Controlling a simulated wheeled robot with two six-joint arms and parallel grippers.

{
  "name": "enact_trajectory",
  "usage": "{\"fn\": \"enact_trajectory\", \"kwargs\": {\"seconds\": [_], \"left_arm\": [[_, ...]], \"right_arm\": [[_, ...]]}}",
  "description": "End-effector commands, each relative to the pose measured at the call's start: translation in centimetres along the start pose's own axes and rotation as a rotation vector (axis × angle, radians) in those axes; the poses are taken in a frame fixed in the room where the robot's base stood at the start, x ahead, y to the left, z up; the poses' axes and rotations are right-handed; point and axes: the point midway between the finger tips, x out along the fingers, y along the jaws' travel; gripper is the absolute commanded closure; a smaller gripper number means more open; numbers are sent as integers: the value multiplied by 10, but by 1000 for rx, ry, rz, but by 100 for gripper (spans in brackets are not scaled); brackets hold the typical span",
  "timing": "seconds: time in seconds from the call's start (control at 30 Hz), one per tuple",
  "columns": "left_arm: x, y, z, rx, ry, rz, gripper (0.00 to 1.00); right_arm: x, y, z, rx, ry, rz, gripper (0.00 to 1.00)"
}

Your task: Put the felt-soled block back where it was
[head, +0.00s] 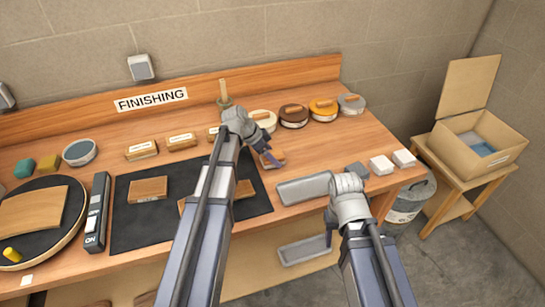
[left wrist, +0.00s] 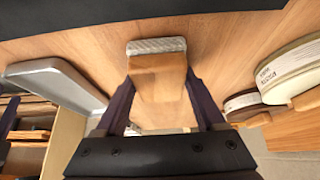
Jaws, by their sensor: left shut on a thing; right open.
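A wooden block (head: 272,160) is between the fingers of my left gripper (head: 269,157), over the bench right of the black mat. In the left wrist view the block (left wrist: 158,78) has a pale, woven-looking sole (left wrist: 157,46) on its far end. My left gripper (left wrist: 158,98) is shut on it. I cannot tell whether the block touches the bench top. My right gripper (head: 329,238) is open and empty, low in front of the bench edge, below the grey tray.
A row of round tins (head: 293,116) lines the back right of the bench (head: 335,148). Labelled blocks (head: 142,150) stand at the back left. Wooden pieces (head: 148,189) lie on the black mat (head: 125,225). A grey tray (head: 305,188) and small white blocks (head: 381,165) sit near the front edge.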

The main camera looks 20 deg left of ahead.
Motion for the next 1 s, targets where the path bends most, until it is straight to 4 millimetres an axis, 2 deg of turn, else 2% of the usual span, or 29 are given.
{"fn": "enact_trajectory", "kwargs": {"seconds": [0.07,0.1,0.3,0.57,0.67,1.0], "left_arm": [[4,0,2,0,0,0,80],[2,0,1,0,0,0,24],[2,0,1,0,0,0,2],[1,0,1,0,0,0,0],[-4,0,-2,0,0,0,0],[-61,0,-4,-2,0,-1,0]], "right_arm": [[4,0,0,0,0,0,50],[2,0,0,0,0,0,50],[2,0,0,0,0,0,50],[1,0,0,0,0,0,50],[-5,0,0,0,0,0,50],[-54,5,3,0,0,0,50]]}}
